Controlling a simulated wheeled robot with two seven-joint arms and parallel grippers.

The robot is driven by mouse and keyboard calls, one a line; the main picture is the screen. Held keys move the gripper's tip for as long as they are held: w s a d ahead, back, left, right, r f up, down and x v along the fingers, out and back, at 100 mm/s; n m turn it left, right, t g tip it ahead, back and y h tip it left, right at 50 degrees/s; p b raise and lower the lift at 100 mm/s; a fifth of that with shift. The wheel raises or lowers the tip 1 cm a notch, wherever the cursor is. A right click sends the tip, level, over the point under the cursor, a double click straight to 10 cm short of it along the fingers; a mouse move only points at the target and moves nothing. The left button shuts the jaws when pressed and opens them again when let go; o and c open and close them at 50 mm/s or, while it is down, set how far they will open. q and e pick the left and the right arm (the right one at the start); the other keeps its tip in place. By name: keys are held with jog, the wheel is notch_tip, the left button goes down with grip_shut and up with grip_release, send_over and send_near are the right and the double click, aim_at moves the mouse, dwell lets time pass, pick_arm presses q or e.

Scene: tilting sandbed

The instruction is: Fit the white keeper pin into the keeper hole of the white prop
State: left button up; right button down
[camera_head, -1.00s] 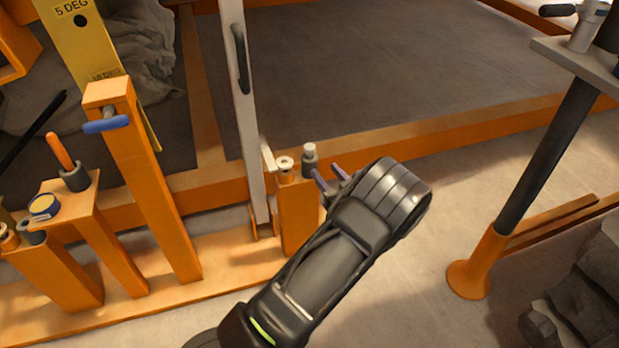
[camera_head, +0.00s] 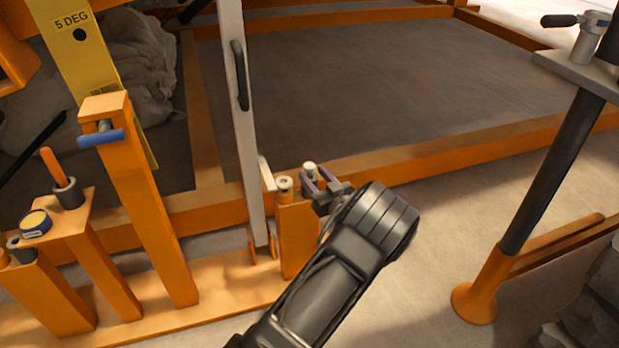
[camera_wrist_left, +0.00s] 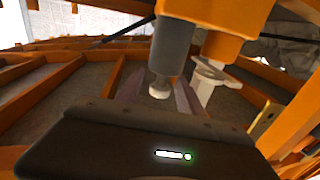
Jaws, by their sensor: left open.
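The white keeper pin (camera_head: 310,167) stands in a grey socket on a short orange post, with its pale head showing. In the left wrist view its round white head (camera_wrist_left: 160,89) projects from the grey socket (camera_wrist_left: 170,48). My left gripper (camera_head: 317,178) is open at the pin, with one finger on each side of its head; I cannot tell whether they touch it. The white prop (camera_head: 242,120) is a tall upright bar with a black handle, left of that post. Its keeper hole cannot be made out. My right gripper is not in view.
A white-topped collar (camera_head: 285,184) sits on the same post, close left of my gripper. A taller orange post (camera_head: 150,200) with a blue-handled pin stands further left. The orange sandbed frame (camera_head: 400,163) runs behind. Floor to the right is clear up to a black column (camera_head: 550,170).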

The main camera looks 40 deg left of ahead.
pick_arm(q)
jog(key=shift+a, duration=0.1)
jog(key=shift+w+a, duration=0.1)
jog(key=shift+a, duration=0.15)
jog(key=b+x, duration=0.2)
jog(key=x, duration=0.2)
jog(key=shift+a+f+b, duration=0.15)
jog(key=shift+a+b, duration=0.1)
jog(key=shift+b, duration=0.05)
jog(key=shift+a, duration=0.15)
jog(key=shift+c, duration=0.2)
grip_shut()
dwell(0.5)
